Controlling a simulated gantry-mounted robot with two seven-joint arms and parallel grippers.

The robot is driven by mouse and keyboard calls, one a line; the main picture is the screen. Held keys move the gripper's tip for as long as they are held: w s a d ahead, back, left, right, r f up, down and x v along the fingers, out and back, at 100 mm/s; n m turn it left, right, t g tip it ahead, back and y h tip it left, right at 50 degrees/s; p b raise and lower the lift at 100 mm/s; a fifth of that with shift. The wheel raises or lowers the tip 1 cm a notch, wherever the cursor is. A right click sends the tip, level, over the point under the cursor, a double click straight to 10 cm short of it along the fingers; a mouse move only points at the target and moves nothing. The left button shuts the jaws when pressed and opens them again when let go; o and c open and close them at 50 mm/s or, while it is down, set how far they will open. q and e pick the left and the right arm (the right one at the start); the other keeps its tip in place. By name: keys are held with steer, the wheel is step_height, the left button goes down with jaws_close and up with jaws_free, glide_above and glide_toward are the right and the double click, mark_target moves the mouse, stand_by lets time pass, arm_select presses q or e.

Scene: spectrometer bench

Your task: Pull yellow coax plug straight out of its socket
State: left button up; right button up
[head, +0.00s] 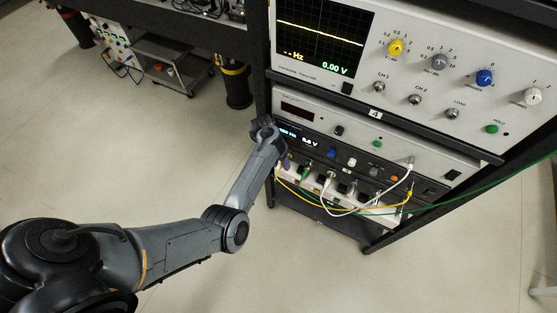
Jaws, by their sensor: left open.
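A yellow coax cable hangs in a low loop across the front of the lower rack units. Its right end rises to a small yellow plug (408,195) at the right of the bottom panel. Its left end runs up near my left wrist, where the arm partly hides it. My left gripper (277,143) is at the left edge of the lower instruments, well to the left of the yellow plug. It is small and dark, its fingers hard to make out, and nothing shows held in it. My right gripper is out of view.
White and green cables (485,188) cross close to the yellow one. An oscilloscope (425,25) with knobs sits above in the black rack (258,60). A metal cart (165,62) and bench stand behind.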

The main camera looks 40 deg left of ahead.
arm_select(q)
steer(key=shift+c, duration=0.3)
jaws_close()
steer(key=shift+r, duration=0.1)
steer(key=shift+s+d+p, duration=0.2)
steer(key=shift+s+p, duration=0.45)
steer(key=shift+s+d+p, duration=0.15)
steer(key=shift+s+p, duration=0.45)
steer(key=shift+p, duration=0.05)
